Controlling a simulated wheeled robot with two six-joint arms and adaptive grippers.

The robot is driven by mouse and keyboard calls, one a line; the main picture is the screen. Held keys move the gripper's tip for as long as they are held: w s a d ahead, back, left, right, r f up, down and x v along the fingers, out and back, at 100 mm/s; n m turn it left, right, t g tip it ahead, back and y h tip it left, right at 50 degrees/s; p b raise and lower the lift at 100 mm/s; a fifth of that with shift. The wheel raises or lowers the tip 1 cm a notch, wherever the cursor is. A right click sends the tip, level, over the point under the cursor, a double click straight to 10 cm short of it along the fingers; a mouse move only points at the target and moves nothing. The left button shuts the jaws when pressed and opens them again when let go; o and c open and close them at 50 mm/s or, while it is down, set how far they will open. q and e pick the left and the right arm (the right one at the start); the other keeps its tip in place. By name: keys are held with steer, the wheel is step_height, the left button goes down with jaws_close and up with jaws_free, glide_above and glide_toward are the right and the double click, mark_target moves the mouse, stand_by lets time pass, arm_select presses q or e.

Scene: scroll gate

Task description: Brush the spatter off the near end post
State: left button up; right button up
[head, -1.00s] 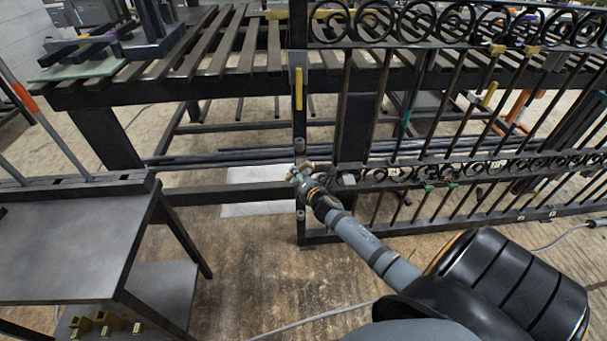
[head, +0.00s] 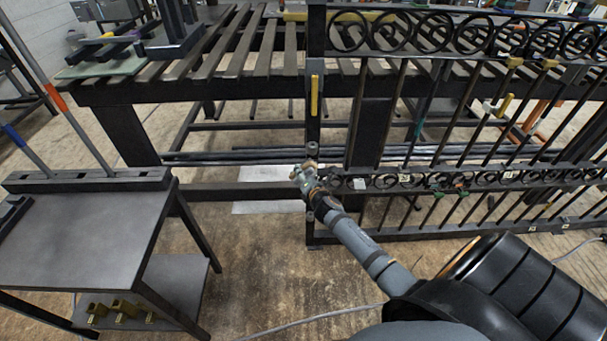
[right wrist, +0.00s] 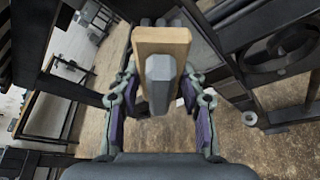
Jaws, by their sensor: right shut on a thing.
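The near end post (head: 314,125) is a dark upright bar at the left end of the scroll gate. My right gripper (head: 305,176) is at the post's lower part, overlapping it in the head view. In the right wrist view, my right gripper (right wrist: 158,105) is shut on a brush, with a pale wooden block (right wrist: 160,42) and a grey faceted grip (right wrist: 158,88) between the fingers. The brush's bristles are hidden, so I cannot tell whether they touch the post. Spatter cannot be made out. My left gripper is not in view.
The scroll gate (head: 440,182) stands to the right of the post, against a slatted bench (head: 200,92). A grey side table (head: 85,235) with a slotted rack stands at the left. A cable (head: 310,322) lies on the floor.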

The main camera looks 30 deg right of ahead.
steer(key=shift+s+d+r, duration=0.1)
steer(key=shift+s+d, duration=0.25)
steer(key=shift+d, duration=0.35)
steer(key=shift+s+d, duration=0.35)
steer(key=shift+d, duration=0.3)
steer(key=shift+s+d, duration=0.5)
steer(key=shift+d, duration=0.2)
steer(key=shift+s+d, duration=0.45)
steer(key=shift+d, duration=0.25)
steer(key=shift+s+a, duration=0.55)
steer(key=shift+s, duration=0.3)
steer(key=shift+s+a, duration=0.55)
steer(key=shift+s, duration=0.3)
steer(key=shift+s+a, duration=0.55)
steer(key=shift+s, duration=0.3)
steer(key=shift+s+a+b, duration=0.15)
steer(key=shift+s+a, duration=0.25)
steer(key=shift+s, duration=0.25)
steer(key=shift+s+a+b, duration=0.15)
steer(key=shift+s+a, duration=0.25)
steer(key=shift+s, duration=0.2)
